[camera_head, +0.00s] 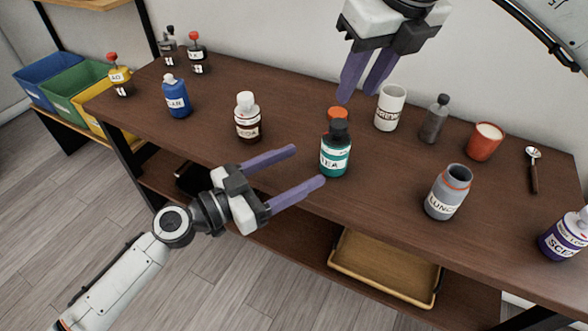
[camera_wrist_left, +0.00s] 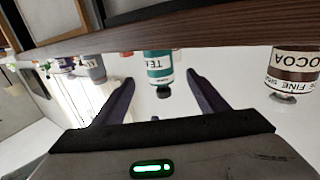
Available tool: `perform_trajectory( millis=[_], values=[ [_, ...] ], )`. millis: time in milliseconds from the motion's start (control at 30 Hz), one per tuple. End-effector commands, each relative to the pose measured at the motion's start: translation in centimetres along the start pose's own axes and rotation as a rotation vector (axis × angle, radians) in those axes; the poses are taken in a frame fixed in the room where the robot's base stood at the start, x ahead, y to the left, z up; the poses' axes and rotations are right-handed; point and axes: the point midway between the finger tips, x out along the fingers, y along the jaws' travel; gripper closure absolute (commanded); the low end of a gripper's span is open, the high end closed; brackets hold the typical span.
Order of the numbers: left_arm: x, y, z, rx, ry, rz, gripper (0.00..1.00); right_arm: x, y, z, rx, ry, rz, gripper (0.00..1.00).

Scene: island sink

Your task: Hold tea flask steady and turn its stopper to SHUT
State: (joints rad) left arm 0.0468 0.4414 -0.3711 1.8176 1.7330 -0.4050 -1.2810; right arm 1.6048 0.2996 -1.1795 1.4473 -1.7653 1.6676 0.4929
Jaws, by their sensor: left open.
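The tea flask (camera_head: 336,159) is a teal bottle with a white TEA label and a black stopper (camera_head: 339,131). It stands upright near the front edge of the brown table. My left gripper (camera_head: 309,166) is open and empty, just left of the flask, its fingers pointing at it. In the left wrist view the flask (camera_wrist_left: 158,70) appears upside down between the open fingers, apart from them. My right gripper (camera_head: 357,98) is above and behind the flask, pointing down, fingers apart and empty. I cannot read any SHUT mark.
An orange-topped item (camera_head: 338,113) is directly behind the flask. The cocoa bottle (camera_head: 248,118) stands to the left, the white mug (camera_head: 390,107) behind right, and the grey lunch jar (camera_head: 448,192) to the right. A grey bottle (camera_head: 434,120) and red cup (camera_head: 484,141) stand further right.

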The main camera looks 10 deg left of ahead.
Motion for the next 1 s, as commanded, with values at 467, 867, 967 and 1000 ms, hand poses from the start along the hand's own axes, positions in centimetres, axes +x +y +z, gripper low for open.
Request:
perform_trajectory(
  millis=[467, 867, 967, 1000],
  values=[
    [7.6, 0.0, -0.1, 0.001, 0.002, 0.000, 0.33, 0.0, 0.0, 0.0, 0.000, 0.000, 0.000, 0.69],
    [10.0, 0.1, 0.0, -0.001, 0.000, 0.000, 0.33, 0.0, 0.0, 0.0, 0.000, 0.000, 0.000, 0.69],
    [10.0, 0.1, 0.0, -0.001, 0.000, 0.000, 0.33, 0.0, 0.0, 0.0, 0.000, 0.000, 0.000, 0.69],
    [10.0, 0.1, 0.0, -0.001, 0.000, 0.000, 0.33, 0.0, 0.0, 0.0, 0.000, 0.000, 0.000, 0.69]
  ],
)
